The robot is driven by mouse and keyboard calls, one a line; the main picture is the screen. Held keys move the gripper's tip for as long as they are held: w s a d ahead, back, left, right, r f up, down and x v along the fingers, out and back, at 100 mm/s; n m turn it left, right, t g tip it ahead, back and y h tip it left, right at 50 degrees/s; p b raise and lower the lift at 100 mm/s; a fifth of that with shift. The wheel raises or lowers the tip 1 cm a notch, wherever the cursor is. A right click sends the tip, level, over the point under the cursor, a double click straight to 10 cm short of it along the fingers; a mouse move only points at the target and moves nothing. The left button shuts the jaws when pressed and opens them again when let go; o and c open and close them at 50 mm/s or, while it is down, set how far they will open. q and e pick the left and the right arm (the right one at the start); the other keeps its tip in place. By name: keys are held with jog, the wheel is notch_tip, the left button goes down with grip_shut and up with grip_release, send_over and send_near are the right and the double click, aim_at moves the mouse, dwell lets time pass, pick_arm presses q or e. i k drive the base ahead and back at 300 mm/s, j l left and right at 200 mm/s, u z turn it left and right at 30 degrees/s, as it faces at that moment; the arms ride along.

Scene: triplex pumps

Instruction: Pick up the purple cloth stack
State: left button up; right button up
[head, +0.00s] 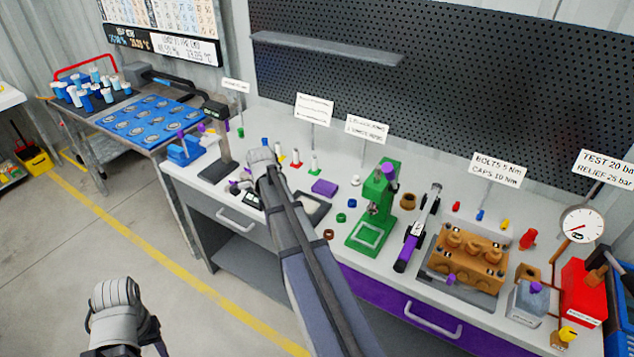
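A small flat purple block that looks like the purple cloth stack (324,187) lies on the light grey workbench top, left of the green press. My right arm reaches across the bench from the bottom of the head view. Its grey end (262,160) is over the bench, left of the purple stack and apart from it. The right fingers cannot be made out clearly. My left arm's grey end (118,310) is low at the left, over the floor and away from the bench. Its fingers are not clear either.
The green press (376,210) stands right of the stack. A dark tray (313,208) lies just in front of it, partly behind my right arm. Sign posts, small bottles and coloured rings surround it. A brown pump block (468,258) and a red box (583,290) stand farther right.

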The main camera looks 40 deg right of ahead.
aim_at(322, 188)
jog(key=i+j+z, duration=0.1)
jog(key=i+z, duration=0.35)
jog(key=i+j+z, duration=0.3)
jog(key=i+z, duration=0.15)
jog(key=i+j+z, duration=0.45)
jog(key=i+j, duration=0.05)
jog(key=i, duration=0.05)
